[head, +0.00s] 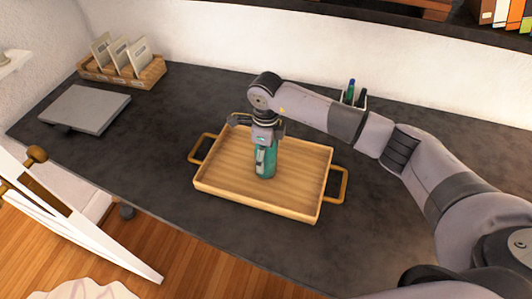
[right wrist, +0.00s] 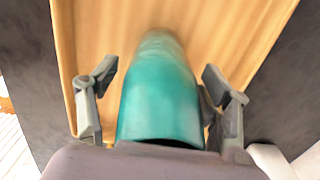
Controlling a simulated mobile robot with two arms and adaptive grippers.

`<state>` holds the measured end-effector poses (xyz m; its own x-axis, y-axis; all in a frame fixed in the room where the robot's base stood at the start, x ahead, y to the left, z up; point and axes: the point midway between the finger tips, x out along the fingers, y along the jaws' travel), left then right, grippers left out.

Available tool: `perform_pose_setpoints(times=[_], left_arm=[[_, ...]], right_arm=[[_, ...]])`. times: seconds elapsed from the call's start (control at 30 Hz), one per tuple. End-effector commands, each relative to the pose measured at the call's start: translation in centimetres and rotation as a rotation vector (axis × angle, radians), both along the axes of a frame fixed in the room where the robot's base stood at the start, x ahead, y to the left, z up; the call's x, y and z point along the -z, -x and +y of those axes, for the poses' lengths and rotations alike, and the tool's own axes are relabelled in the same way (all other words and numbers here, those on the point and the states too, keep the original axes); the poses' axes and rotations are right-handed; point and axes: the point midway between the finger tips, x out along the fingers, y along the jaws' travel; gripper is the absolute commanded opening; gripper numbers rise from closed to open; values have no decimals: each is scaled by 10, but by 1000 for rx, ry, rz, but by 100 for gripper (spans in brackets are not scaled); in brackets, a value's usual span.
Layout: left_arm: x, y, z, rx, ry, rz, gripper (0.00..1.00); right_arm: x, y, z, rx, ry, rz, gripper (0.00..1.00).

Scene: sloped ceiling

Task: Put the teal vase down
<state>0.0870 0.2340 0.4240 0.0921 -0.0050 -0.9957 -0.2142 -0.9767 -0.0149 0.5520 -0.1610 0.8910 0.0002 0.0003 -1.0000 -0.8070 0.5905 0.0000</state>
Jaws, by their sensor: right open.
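The teal vase (head: 266,164) stands on the wooden tray (head: 215,184) in the head view, a little left of the tray's middle. My right gripper (head: 265,158) is above and around it, partly covering it. In the right wrist view the vase (right wrist: 160,98) lies between the two spread fingers of my right gripper (right wrist: 163,90). A gap shows at the left finger; the right finger is close to the vase, and I cannot tell whether it touches. My left gripper is not in view.
The tray has a handle (head: 341,186) at each end and rests on a dark counter (head: 150,155). A grey closed laptop-like slab (head: 85,108) and a wooden card holder (head: 150,75) are at the left. A pen cup (head: 353,98) stands behind my right arm.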

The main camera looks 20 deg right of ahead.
Motion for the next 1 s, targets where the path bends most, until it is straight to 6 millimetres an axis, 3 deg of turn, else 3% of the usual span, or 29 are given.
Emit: perform_pose_setpoints(times=[0.13,0.23,0.7,1.0], left_arm=[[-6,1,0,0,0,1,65],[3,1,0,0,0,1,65],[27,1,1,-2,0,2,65],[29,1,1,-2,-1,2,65]], right_arm=[[-6,0,0,0,0,0,72],[-16,-2,0,1,-1,-6,72],[-108,-1,0,0,0,-4,72],[-123,0,0,0,0,1,72]])
